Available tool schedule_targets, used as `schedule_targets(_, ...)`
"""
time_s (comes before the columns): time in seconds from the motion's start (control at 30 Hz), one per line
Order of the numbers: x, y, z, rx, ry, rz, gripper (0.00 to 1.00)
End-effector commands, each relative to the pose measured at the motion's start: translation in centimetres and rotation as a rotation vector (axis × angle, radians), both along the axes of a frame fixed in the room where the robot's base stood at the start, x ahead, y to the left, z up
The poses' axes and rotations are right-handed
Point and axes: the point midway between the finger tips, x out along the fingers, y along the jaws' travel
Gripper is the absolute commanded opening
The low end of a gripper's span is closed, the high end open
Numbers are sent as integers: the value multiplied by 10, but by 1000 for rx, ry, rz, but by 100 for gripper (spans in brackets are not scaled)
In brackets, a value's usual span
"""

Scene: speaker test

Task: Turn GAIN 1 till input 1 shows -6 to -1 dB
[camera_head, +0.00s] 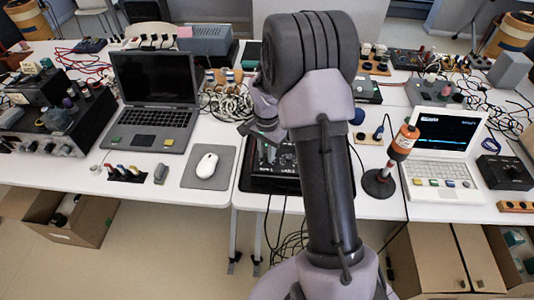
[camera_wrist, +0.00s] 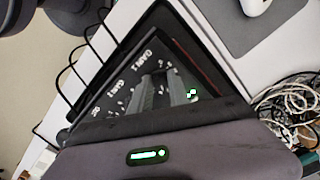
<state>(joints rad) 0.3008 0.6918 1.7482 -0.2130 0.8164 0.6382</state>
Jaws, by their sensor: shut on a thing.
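A black audio box (camera_head: 272,183) lies at the table's front edge, largely hidden behind my arm in the head view. Small green lights (camera_wrist: 192,93) glow on the panel right of the fingers; no dB value is readable.
A white mouse (camera_head: 206,164) on a grey mat (camera_head: 221,170) and a dark laptop (camera_head: 156,95) are left of the box. An orange-topped soldering-iron-like tool (camera_head: 404,140) on a round stand and a white laptop (camera_head: 445,140) are right. Tangled white cables (camera_wrist: 290,105) lie close by.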

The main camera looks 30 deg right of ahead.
Motion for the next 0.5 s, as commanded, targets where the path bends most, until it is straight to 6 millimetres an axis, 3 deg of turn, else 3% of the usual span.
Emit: schedule_targets(0.5,1,0,0,0,0,-187,0)
